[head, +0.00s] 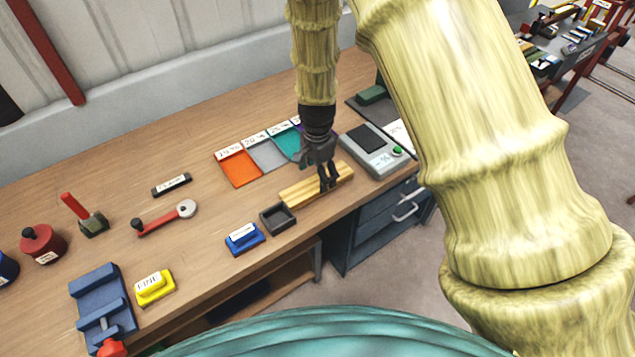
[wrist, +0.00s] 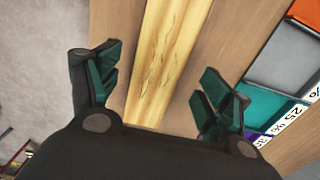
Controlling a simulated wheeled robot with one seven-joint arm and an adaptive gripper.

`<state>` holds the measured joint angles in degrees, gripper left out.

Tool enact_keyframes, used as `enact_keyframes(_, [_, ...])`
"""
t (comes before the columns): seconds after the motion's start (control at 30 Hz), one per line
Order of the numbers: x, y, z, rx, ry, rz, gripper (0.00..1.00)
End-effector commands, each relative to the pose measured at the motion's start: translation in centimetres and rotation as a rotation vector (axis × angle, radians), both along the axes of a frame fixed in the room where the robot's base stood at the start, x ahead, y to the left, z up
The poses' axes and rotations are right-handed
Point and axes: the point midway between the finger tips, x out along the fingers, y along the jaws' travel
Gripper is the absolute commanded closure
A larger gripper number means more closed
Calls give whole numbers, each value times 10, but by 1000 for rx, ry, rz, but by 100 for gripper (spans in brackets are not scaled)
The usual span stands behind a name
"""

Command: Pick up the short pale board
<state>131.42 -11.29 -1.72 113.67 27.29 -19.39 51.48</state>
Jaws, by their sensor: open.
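The short pale board (head: 300,191) lies flat on the wooden workbench, near its front edge, with light yellow wood grain. In the wrist view the board (wrist: 168,60) runs lengthwise between the two fingers. My gripper (head: 328,180) is above the right part of the board, pointing down. The wrist view shows my gripper (wrist: 155,90) open, with a finger on each side of the board and a gap on both sides. I cannot tell how far the fingertips are above the bench. The board's near end is hidden by the gripper body in the wrist view.
A small dark tray (head: 278,216) sits close to the board's left end. A grey scale (head: 370,150) stands right of it. Coloured trays, with an orange one (head: 238,168) at the left, lie behind. A blue block (head: 244,239) is front left. Drawers (head: 385,220) are below the bench.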

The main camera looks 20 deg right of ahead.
Motion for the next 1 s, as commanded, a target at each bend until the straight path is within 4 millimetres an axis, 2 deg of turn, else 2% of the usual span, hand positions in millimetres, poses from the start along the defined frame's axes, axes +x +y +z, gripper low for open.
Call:
enact_keyframes(0.3, [-2,0,-24,1,1,0,21])
enact_keyframes(0.63, [-2,0,-28,0,0,0,21])
enact_keyframes(0.67, [-2,0,-28,0,0,0,25])
enact_keyframes(0.93, [-2,0,-28,0,0,0,74])
enact_keyframes(1.0, [-2,0,-28,0,-1,0,77])
